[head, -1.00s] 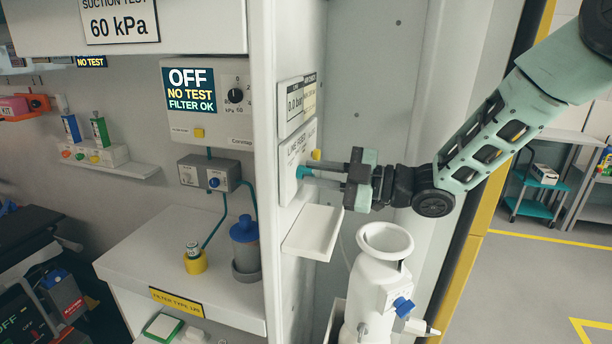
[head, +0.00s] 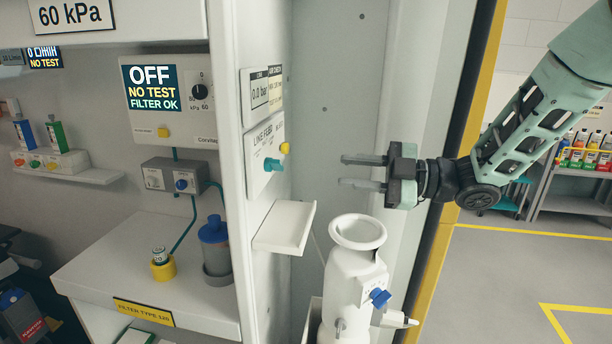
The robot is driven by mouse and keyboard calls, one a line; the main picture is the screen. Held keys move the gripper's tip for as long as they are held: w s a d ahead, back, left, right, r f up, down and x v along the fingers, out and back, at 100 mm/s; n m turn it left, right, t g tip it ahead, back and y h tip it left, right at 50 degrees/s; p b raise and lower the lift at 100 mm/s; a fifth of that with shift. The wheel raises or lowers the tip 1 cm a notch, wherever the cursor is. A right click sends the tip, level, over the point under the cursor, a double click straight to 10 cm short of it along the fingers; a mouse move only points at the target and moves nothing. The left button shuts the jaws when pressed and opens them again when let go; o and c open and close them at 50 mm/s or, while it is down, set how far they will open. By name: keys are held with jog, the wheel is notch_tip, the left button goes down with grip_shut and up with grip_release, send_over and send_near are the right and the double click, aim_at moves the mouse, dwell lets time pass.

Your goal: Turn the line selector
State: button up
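The line selector is a teal knob (head: 272,164) on a white panel (head: 264,152) lettered "LINE FEED", on the side wall of the cabinet. A yellow knob (head: 285,148) sits just right of it. My gripper (head: 362,171) is to the right of the knob, well apart from it. Its two fingers point left toward the panel with a gap between them, and nothing is held.
A small white shelf (head: 285,227) juts out below the panel. A white canister (head: 355,270) with a wide round mouth and a blue knob stands below my gripper. Left, a suction unit (head: 170,100) reads OFF, NO TEST, FILTER OK.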

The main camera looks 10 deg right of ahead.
jog(key=shift+b+v, duration=0.35)
jog(key=shift+v, duration=2)
